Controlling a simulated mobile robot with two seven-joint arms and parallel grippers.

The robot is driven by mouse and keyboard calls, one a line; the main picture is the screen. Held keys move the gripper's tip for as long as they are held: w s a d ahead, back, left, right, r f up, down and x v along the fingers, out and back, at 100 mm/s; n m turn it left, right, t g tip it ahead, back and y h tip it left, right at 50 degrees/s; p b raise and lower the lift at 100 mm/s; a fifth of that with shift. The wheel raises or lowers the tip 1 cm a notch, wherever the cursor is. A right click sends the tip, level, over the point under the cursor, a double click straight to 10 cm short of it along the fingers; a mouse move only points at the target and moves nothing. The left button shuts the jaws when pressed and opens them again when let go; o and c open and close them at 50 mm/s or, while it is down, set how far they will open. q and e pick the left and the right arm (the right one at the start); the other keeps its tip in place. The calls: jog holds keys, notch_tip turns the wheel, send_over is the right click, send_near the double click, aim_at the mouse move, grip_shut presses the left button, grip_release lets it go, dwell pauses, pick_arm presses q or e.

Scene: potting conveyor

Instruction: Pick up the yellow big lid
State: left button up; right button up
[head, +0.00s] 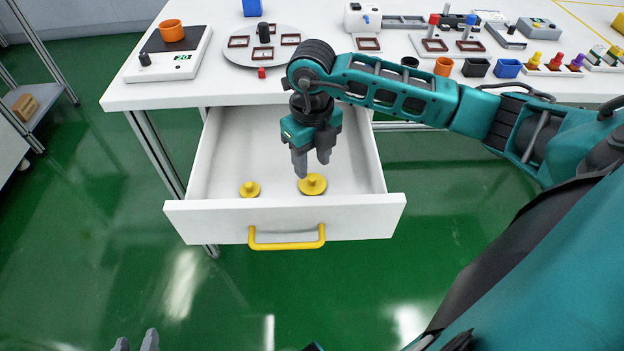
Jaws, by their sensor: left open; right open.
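The yellow big lid (312,185) lies flat, knob up, on the floor of the open white drawer, right of its middle. A smaller yellow lid (249,189) lies to its left in the same drawer. My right gripper (312,168) points down into the drawer with its fingers apart and empty. In the picture its fingertips appear just above the big lid; the exact gap in height is hard to tell. My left gripper (136,342) shows only as two separated fingertips at the bottom left edge, away from the drawer.
The drawer (212,222) is pulled out below the white table (250,92), with a yellow handle (287,245) at its front. Its walls surround both lids. The table holds a scale (169,62), a round plate (238,54), several small pots and other devices.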

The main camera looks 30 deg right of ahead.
aim_at(312, 178)
jog(key=shift+w+d+f+b, duration=0.1)
jog(key=shift+w+f+b, duration=0.05)
jog(key=shift+f, duration=0.75)
jog(key=shift+w+d+f+b, duration=0.1)
jog(key=shift+f+b, duration=0.05)
jog(key=shift+f, duration=0.8)
jog(key=shift+w+d+f+b, duration=0.1)
jog(key=shift+w+f+b, duration=0.05)
jog(key=shift+f, duration=0.75)
jog(key=shift+c, duration=0.4)
grip_shut()
